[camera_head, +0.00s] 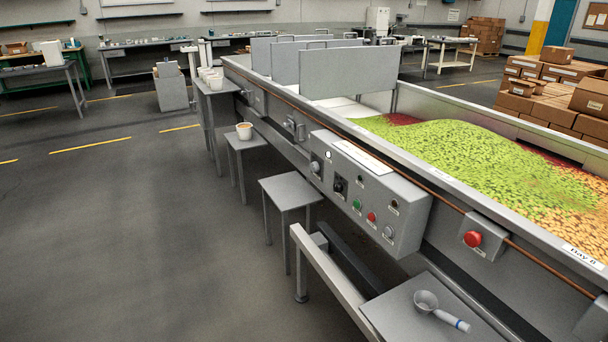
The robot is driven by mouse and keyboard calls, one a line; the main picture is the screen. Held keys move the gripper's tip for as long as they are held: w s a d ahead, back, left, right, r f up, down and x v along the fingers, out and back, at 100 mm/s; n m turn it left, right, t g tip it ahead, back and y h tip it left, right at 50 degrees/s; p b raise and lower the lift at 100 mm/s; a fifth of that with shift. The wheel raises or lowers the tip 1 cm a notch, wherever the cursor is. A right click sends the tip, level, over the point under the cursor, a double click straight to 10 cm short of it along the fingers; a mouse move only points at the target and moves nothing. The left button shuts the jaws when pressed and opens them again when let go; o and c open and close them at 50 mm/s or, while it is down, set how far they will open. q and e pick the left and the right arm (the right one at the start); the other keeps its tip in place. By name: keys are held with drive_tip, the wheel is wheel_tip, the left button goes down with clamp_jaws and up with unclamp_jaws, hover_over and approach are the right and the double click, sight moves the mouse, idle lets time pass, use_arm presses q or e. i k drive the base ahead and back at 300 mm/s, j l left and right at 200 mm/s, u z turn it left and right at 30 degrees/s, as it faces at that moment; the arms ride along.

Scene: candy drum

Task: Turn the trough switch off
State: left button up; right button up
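A grey control panel (372,200) is fixed to the near side of the long trough (478,198). On it are a black rotary switch (340,185), a green button (356,204), a red button (371,217), round grey knobs (315,167), a white lamp (328,155) and small dark controls. The labels are too small to read, so I cannot tell which control is the trough switch or its setting. A separate box with a large red button (473,239) is to the right of the panel. Neither of my grippers shows in the head view.
The trough holds green, red and orange candy (470,165). A metal scoop (428,304) lies on a low shelf in front. A small table (290,190) and a stool with a cup (244,131) stand along the trough. The floor (130,230) at left is clear.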

sight(314, 167)
drive_tip(key=i+j+z, duration=0.15)
drive_tip(key=z, duration=0.4)
drive_tip(key=i+j+z, duration=0.2)
drive_tip(key=j, duration=0.2)
drive_tip(key=i+j+z, duration=0.2)
drive_tip(key=j, duration=0.25)
drive_tip(key=j+z, duration=0.2)
drive_tip(key=j, duration=0.25)
drive_tip(key=i+j+z, duration=0.2)
drive_tip(key=j, duration=0.3)
drive_tip(key=k, duration=0.05)
